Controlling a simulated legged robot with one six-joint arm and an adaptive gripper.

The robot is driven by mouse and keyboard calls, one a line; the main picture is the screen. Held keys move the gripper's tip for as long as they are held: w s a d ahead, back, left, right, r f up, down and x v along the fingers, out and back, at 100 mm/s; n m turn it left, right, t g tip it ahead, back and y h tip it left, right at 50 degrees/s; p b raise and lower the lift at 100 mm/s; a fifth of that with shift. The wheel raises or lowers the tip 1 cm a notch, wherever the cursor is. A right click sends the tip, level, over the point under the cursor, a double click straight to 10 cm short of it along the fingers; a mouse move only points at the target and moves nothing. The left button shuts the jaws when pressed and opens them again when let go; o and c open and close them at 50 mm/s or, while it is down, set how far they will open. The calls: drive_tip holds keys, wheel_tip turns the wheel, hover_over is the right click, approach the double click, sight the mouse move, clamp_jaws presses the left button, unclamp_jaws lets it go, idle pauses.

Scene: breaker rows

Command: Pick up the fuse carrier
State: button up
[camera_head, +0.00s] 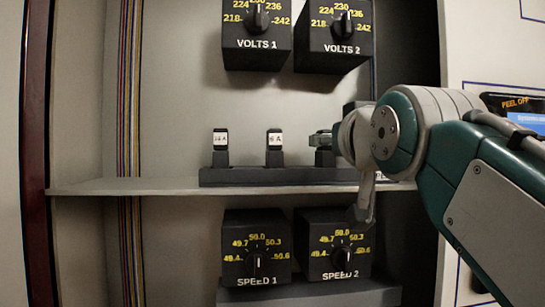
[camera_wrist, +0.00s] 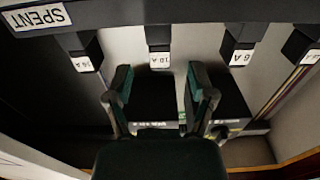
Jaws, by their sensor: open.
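Several black fuse carriers with white rating labels stand upright in a dark rack (camera_head: 235,178) on the shelf. In the head view I see a left carrier (camera_head: 220,150) and a second carrier (camera_head: 274,150); a third (camera_head: 323,158) is partly hidden by my gripper (camera_head: 320,139). In the wrist view, turned upside down, my gripper (camera_wrist: 160,88) is open and empty. Its fingers point toward a carrier labelled "10 A" (camera_wrist: 159,58), which appears centred beyond the gap. A carrier to its left (camera_wrist: 84,57) and a "6 A" carrier (camera_wrist: 239,52) flank it. Contact cannot be told.
The rack bears a "SPENT" label (camera_wrist: 40,16). The pale shelf (camera_head: 120,187) runs under the rack. VOLTS knob boxes (camera_head: 257,45) hang above and SPEED knob boxes (camera_head: 256,270) sit below. Coloured wires (camera_head: 129,90) run down the left; open space lies left of the rack.

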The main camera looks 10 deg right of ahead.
drive_tip(key=w, duration=0.5)
drive_tip(key=shift+w+f, duration=0.1)
drive_tip(key=shift+w, duration=0.05)
clamp_jaws()
